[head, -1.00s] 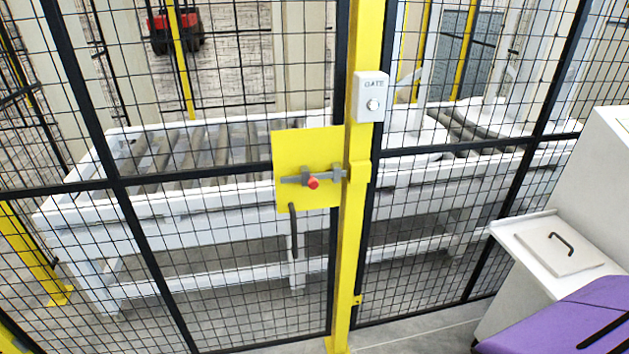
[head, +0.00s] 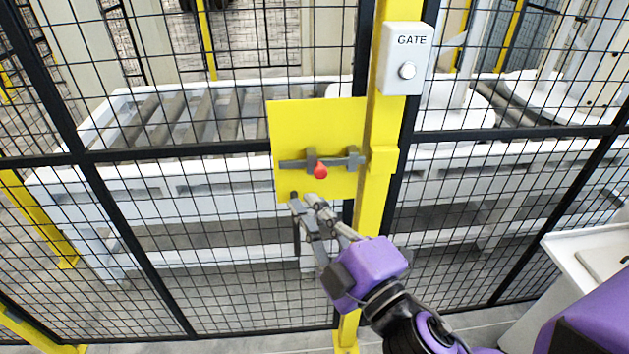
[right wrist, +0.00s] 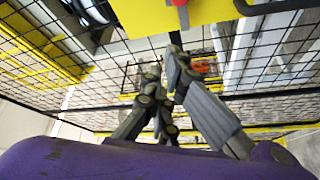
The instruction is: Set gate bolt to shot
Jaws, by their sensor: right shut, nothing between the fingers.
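The gate bolt (head: 335,163) is a grey horizontal bar in grey guides on a yellow plate (head: 290,122). A red knob (head: 320,171) stands out from it, near the left guide. The bar's right end lies near the yellow post (head: 375,210); I cannot tell whether it enters the post's yellow catch (head: 383,160). My right gripper (head: 312,201) is shut and empty, just below the knob and apart from it. In the right wrist view its fingers (right wrist: 172,82) point up toward the plate (right wrist: 205,12), with the knob (right wrist: 178,2) at the top edge. My left gripper is out of view.
A dark gate handle (head: 296,228) hangs below the plate, close beside my right fingers. A white GATE box (head: 406,58) with a round button sits on the post above. Black mesh fencing spans both sides, with a white roller conveyor (head: 150,200) behind.

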